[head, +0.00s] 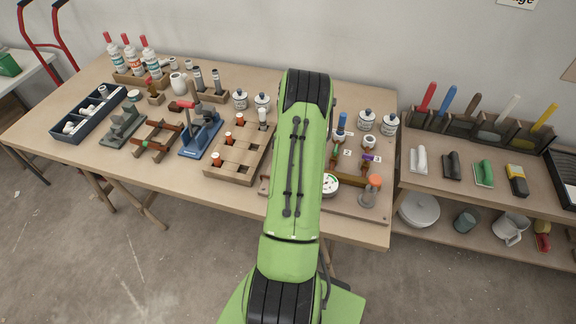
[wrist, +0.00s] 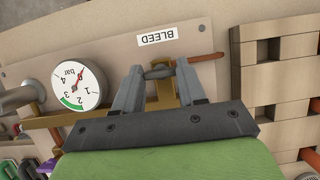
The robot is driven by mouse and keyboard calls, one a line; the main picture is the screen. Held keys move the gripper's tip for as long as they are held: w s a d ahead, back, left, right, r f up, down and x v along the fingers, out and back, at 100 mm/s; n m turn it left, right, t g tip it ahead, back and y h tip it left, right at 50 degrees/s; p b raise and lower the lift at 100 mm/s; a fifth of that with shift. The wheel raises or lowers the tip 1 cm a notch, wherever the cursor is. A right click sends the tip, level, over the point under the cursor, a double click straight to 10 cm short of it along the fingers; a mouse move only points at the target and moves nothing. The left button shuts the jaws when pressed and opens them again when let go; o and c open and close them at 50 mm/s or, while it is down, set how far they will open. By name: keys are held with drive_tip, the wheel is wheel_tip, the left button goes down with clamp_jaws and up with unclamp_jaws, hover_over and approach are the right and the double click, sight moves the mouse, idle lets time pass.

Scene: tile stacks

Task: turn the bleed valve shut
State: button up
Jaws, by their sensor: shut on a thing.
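The bleed valve shows in the wrist view as a dark grey handle (wrist: 158,72) on a brass body (wrist: 166,96), beside an upside-down label reading BLEED (wrist: 158,37). My gripper (wrist: 158,74) has one finger on each side of the handle and is shut on it. A thin copper-red pipe (wrist: 207,58) runs out to the right of the valve. A round white gauge (wrist: 75,86) marked bar stands to the left, with a red needle and a green band. In the head view my green arm hides the gripper and the bleed valve.
The board (head: 348,207) carries other valves and an orange-topped fitting (head: 374,181) right of my arm. A slotted wooden block (head: 232,172) stands close on the left and shows in the wrist view at right (wrist: 262,92). White bottles (head: 366,121) stand behind the board.

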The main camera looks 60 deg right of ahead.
drive_tip(key=o, duration=1.1)
drive_tip(key=shift+c, duration=0.2)
drive_tip(key=p+v, duration=0.2)
drive_tip(key=v, duration=1.4)
drive_tip(key=shift+p, duration=0.4)
drive_tip(key=shift+f, duration=0.1)
